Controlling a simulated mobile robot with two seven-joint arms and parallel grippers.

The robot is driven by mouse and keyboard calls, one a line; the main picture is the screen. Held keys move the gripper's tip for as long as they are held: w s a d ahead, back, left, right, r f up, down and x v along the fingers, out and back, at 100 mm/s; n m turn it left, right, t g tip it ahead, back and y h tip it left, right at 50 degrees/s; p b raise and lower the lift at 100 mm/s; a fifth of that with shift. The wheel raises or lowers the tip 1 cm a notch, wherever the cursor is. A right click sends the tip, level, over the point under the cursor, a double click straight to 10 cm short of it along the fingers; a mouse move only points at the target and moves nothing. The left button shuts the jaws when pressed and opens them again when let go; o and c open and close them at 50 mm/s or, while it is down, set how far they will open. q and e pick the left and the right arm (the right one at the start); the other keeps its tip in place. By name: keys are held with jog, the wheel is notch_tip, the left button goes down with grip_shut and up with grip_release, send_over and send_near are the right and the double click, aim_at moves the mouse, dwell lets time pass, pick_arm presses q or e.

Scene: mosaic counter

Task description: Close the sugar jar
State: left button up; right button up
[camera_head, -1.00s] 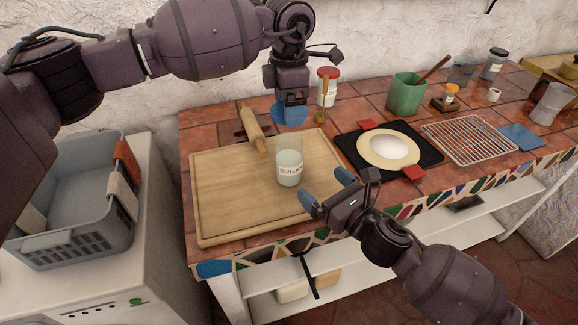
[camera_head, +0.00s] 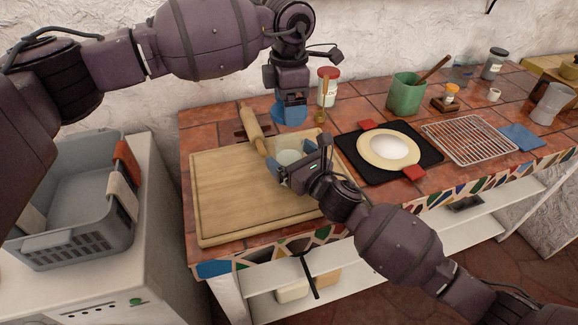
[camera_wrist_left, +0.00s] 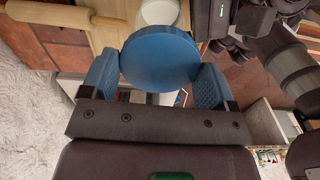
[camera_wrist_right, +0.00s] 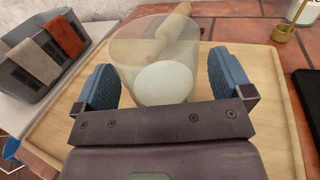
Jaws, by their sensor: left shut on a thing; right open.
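The sugar jar (camera_head: 288,157) is clear glass with pale sugar inside, standing upright and without a lid on the cutting board. My right gripper (camera_head: 292,160) is low at the jar with its fingers open on either side. The right wrist view shows the jar (camera_wrist_right: 150,50) between the blue fingers; whether they touch the glass I cannot tell. My left gripper (camera_head: 290,100) is shut on a round blue lid (camera_head: 289,115), held above and behind the jar. The left wrist view shows the lid (camera_wrist_left: 160,58) between both fingers, with the jar's mouth (camera_wrist_left: 158,12) beyond it.
The cutting board (camera_head: 225,210) is mostly bare. A rolling pin (camera_head: 252,130) lies at its back edge. A red-lidded jar (camera_head: 328,88) stands behind. Right are a dough disc on a black mat (camera_head: 428,160), a wire rack (camera_head: 470,140) and a green pot (camera_head: 405,95).

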jog(key=c, duration=1.4)
pick_arm(q)
send_over(289, 135)
jog(key=s, duration=0.3)
jog(key=shift+f, duration=2.5)
pick_arm(e)
jog(key=shift+o, duration=0.2)
pick_arm(q)
jog(key=shift+f, duration=0.15)
jog(key=shift+f, duration=0.75)
jog(key=shift+f, duration=0.55)
